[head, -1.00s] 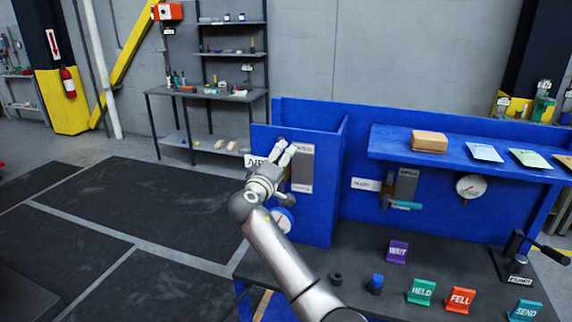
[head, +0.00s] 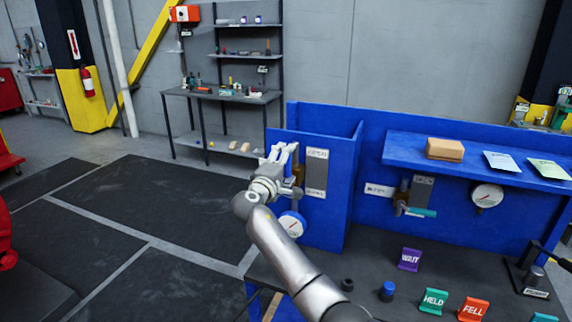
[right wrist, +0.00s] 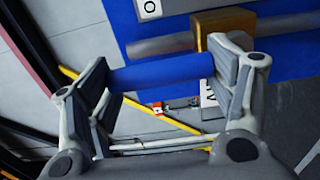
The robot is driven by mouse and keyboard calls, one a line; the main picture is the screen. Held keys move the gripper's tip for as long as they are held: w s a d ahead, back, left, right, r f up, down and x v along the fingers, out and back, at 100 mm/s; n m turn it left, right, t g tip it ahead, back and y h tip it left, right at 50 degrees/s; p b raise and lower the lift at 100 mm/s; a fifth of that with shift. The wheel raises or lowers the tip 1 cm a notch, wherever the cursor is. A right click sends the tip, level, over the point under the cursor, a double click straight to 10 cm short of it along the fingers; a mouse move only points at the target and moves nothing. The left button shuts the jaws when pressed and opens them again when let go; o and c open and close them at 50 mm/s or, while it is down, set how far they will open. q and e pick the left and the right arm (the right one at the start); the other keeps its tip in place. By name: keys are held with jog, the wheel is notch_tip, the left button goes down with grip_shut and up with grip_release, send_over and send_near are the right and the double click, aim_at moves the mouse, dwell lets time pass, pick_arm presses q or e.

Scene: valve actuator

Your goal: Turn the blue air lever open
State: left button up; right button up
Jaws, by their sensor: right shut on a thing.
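The blue air lever shows in the right wrist view (right wrist: 160,70) as a straight blue bar spanning between my finger pads. A brass valve body (right wrist: 222,32) is beside its right end. In the head view my right gripper (head: 280,152) is at the left blue side panel (head: 322,222), left of the grey label plate (head: 317,173). It is shut on the blue lever, which its fingers mostly hide in the head view. My left gripper is not in view.
A gauge (head: 291,224) sits below the gripper on the panel. A second valve with a teal lever (head: 420,212) and another gauge (head: 487,196) are to the right. Coloured signs, such as the purple WAIT (head: 410,259), stand on the dark bench top. The floor at left is open.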

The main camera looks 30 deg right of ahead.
jog(key=o, duration=1.4)
jog(key=shift+o, duration=0.2)
jog(key=v, duration=1.2)
